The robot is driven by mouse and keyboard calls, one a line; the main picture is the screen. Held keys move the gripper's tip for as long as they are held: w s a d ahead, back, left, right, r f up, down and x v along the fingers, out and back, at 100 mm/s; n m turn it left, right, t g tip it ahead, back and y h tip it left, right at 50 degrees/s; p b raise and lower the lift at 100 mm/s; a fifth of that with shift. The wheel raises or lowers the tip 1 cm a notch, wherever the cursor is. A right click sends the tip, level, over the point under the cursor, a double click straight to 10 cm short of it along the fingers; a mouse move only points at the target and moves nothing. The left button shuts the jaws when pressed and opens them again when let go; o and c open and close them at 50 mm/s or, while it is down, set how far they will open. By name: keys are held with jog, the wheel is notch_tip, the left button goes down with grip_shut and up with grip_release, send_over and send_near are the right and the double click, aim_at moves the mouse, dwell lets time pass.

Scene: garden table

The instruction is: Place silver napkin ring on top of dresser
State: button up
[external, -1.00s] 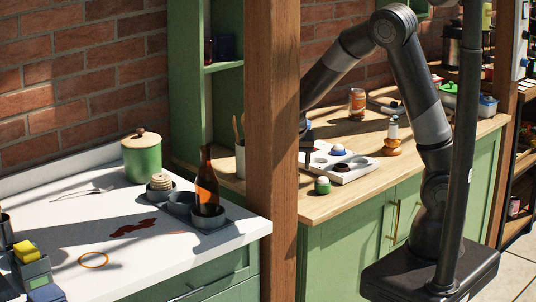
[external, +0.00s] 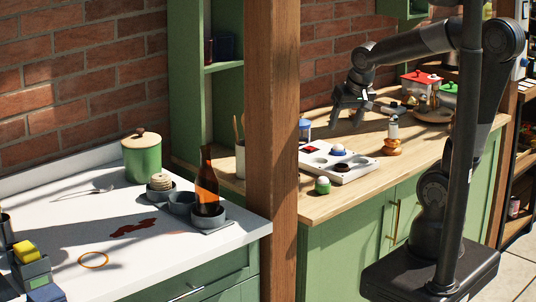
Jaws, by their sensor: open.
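I cannot make out a silver napkin ring in the external view. The green cabinet with a wooden top (external: 418,149) may be the dresser; the picture does not settle it. My gripper (external: 347,122) points down above the back of this wooden top, behind the white tray. Its fingers are spread and nothing shows between them. Whether the fingertips touch anything on the wood is unclear at this size.
A white sectioned tray (external: 352,177), a small green jar (external: 322,186) and an orange-based bottle (external: 392,140) stand before my gripper. A wooden post (external: 272,150) hides part of the top. An orange ring (external: 93,260) lies on the white counter (external: 60,210).

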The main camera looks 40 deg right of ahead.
jog(key=s+r+n+t, duration=0.1)
jog(key=s+r+n, duration=0.2)
jog(key=s, duration=0.6)
jog(key=shift+s+n, duration=0.25)
jog(key=shift+n, duration=0.15)
dwell(0.6)
